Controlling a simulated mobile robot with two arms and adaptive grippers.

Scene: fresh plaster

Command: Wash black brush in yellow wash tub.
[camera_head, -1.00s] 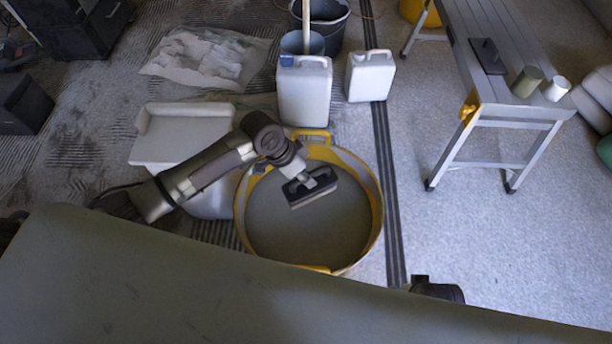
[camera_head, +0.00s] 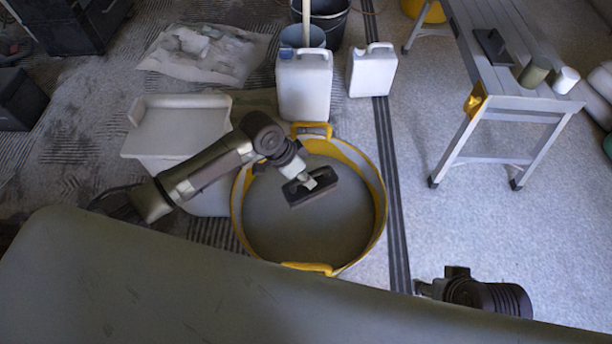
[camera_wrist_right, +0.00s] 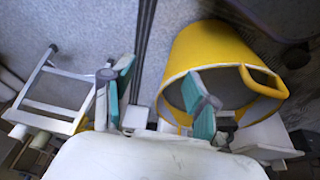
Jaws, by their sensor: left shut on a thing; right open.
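The yellow wash tub (camera_head: 377,190) stands on the floor in the middle of the head view, with a grey surface inside and yellow handles at front and back. My left gripper (camera_head: 300,177) is shut on the black brush (camera_head: 314,190), a dark block held inside the tub's outline. I cannot tell whether the brush touches the grey surface. In the right wrist view the yellow tub (camera_wrist_right: 205,48) shows beyond my right gripper (camera_wrist_right: 160,97). Its teal-padded fingers are wide apart with nothing between them.
White jerrycans (camera_head: 305,88) (camera_head: 371,72) and a dark bucket (camera_head: 330,22) stand behind the tub. A white box (camera_head: 180,128) stands left of it. A grey trestle bench (camera_head: 500,55) holds a dark float and two cups at right. Floor between tub and bench is clear.

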